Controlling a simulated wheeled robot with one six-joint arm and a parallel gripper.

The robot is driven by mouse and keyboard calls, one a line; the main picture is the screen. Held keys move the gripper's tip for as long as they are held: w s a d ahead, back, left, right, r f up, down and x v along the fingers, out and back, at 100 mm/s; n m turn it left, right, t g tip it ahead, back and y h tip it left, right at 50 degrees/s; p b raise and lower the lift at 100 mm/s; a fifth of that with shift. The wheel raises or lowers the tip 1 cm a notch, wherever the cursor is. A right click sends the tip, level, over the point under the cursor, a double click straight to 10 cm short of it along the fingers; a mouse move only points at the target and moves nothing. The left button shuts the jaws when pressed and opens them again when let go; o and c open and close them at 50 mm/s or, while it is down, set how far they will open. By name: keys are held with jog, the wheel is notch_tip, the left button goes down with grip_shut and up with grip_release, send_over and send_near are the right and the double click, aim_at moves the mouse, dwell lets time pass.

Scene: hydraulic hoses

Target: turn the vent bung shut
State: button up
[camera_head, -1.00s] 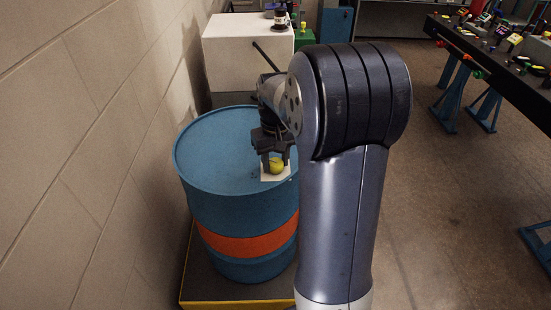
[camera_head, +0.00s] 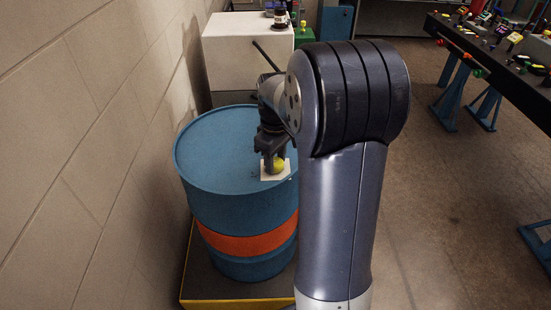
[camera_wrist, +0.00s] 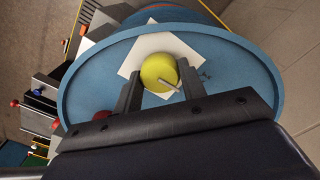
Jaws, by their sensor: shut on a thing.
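The vent bung is a round yellow cap (camera_wrist: 159,72) with a pale bar or mark on its face. It sits over a white plate (camera_wrist: 153,42) on top of the blue drum (camera_head: 213,160). My gripper (camera_wrist: 158,86) is over the drum top, with one finger on each side of the yellow cap, shut on it. In the head view the yellow cap (camera_head: 279,165) shows under my gripper (camera_head: 273,160), partly hidden by the fingers. A small dark red round thing (camera_wrist: 102,115) lies on the drum top in the wrist view, left of the left finger.
The drum has an orange band and stands on a yellow-edged platform (camera_head: 235,302). A block wall (camera_head: 80,130) is close on the left. A white cabinet (camera_head: 245,55) stands behind. A dark workbench (camera_head: 500,60) with many small parts is at right, with open floor between.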

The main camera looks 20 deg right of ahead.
aim_at(275, 161)
jog(key=shift+r, duration=0.1)
jog(key=o, duration=1)
notch_tip(275, 161, up, 11)
jog(key=shift+f+b, duration=0.15)
jog(key=shift+b, duration=0.35)
notch_tip(275, 161, down, 11)
jog(key=shift+p, duration=0.5)
